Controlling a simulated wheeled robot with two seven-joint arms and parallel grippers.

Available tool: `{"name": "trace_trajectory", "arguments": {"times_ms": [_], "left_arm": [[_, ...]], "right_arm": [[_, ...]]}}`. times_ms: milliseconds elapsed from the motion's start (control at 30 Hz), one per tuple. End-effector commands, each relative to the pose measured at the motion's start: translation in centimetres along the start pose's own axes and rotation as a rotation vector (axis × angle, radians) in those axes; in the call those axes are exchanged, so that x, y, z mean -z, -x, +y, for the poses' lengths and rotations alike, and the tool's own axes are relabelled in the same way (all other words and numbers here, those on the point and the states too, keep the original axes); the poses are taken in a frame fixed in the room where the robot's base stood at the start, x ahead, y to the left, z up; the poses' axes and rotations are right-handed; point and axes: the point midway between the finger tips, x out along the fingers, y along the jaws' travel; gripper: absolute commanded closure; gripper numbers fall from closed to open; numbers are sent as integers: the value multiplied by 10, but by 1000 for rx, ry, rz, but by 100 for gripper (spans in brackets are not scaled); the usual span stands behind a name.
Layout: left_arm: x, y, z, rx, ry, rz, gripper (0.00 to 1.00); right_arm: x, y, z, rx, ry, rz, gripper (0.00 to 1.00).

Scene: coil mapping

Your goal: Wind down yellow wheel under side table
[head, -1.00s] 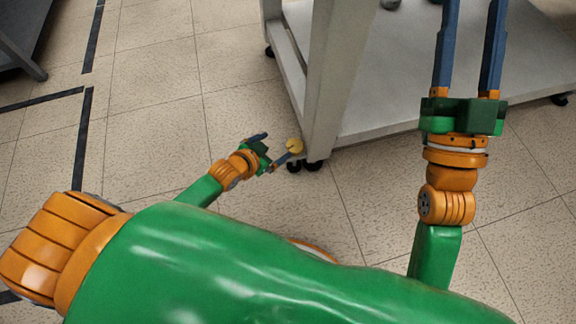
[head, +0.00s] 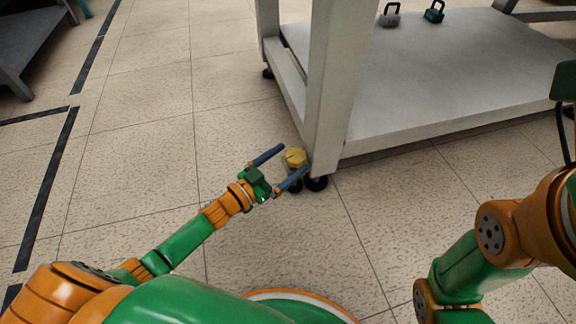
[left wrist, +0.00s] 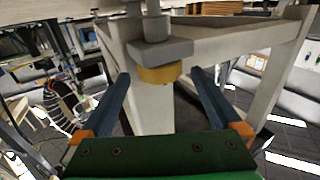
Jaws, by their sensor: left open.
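The yellow wheel (head: 295,157) sits low at the corner leg of the side table (head: 325,95), just above a black caster. My left gripper (head: 294,160) is open, with one blue finger on each side of the yellow wheel. In the left wrist view the yellow wheel (left wrist: 160,74) shows between the two spread fingers, under a grey block. I see no clear contact between the fingers and the wheel. My right arm is at the right edge of the head view; its fingers are out of the picture.
The table's lower shelf (head: 440,85) carries two small padlock-like items (head: 390,15) at the back. A black caster (head: 316,183) stands beside the wheel. The tiled floor (head: 130,130) to the left is clear. Another grey table (head: 35,45) stands at the far left.

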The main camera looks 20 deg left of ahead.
Motion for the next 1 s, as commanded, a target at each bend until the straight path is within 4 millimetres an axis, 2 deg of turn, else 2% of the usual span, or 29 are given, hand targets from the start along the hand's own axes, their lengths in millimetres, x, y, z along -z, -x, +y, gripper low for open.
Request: {"name": "trace_trajectory", "arguments": {"times_ms": [233, 267, 567, 767, 1000], "left_arm": [[1, -4, 0, 1, 0, -1, 2], [1, -4, 0, 1, 0, -1, 4], [1, -4, 0, 1, -1, -1, 85], [0, -4, -1, -16, -3, -1, 87], [-3, -4, -5, -133, -8, -2, 88]], "right_arm": [[1, 0, 0, 1, 0, 1, 50], [1, 0, 0, 1, 0, 1, 50], [1, 0, 0, 0, 0, 1, 50], [1, 2, -1, 0, 1, 0, 50], [4, 13, -3, 2, 1, -2, 50]]}}
